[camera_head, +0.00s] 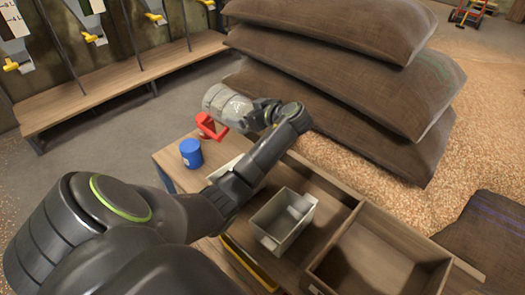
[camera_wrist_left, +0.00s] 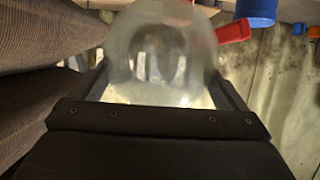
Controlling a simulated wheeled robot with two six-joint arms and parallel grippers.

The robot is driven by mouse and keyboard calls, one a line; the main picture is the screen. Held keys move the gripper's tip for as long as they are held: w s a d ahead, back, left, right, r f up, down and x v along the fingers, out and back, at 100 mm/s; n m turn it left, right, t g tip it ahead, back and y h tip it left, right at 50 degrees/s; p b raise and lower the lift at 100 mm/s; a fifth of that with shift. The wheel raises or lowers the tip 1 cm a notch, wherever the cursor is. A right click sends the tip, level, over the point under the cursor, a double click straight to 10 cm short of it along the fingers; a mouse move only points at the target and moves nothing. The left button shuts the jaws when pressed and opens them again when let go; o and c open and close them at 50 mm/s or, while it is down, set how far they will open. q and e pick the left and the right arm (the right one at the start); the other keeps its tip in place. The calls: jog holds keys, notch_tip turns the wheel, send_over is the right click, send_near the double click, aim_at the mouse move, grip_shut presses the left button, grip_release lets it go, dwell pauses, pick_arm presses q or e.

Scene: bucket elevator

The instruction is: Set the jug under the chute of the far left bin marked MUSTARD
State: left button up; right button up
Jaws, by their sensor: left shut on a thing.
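A clear, greyish jug (camera_head: 228,104) is held on its side above the far end of the wooden table. My left gripper (camera_head: 262,114) is shut on it. In the left wrist view the jug (camera_wrist_left: 160,55) sits between the fingers and fills the upper middle. A red looped piece (camera_head: 210,127) shows beside the jug; I cannot tell whether it is its handle. At the upper left stand bins with grey chutes (camera_head: 95,32) and yellow levers over a wooden ledge (camera_head: 110,78). No MUSTARD marking can be read, and the far left bin is cut off. My right gripper is not in view.
A blue cup (camera_head: 191,153) stands on the table's left corner. A grey tub (camera_head: 284,220) and open wooden compartments (camera_head: 375,262) are nearer. Stacked brown sacks (camera_head: 345,80) rise behind, with grain spilled at right. Grey floor (camera_head: 95,150) lies clear between table and ledge.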

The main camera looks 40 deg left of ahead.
aim_at(248, 133)
pick_arm(q)
jog(key=shift+a+f, duration=0.1)
jog(key=shift+f, duration=0.3)
jog(key=f, duration=0.4)
jog(key=shift+d+f+b, duration=0.15)
jog(key=shift+d+b, duration=0.05)
jog(key=shift+b, duration=0.15)
jog(key=shift+f+b, duration=0.3)
jog(key=shift+f, duration=2.1)
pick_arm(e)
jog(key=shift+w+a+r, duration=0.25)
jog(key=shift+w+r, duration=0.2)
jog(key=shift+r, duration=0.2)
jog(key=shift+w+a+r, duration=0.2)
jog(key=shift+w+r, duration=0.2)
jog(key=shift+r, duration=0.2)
pick_arm(q)
jog(key=o, duration=0.8)
jog(key=shift+r, duration=0.1)
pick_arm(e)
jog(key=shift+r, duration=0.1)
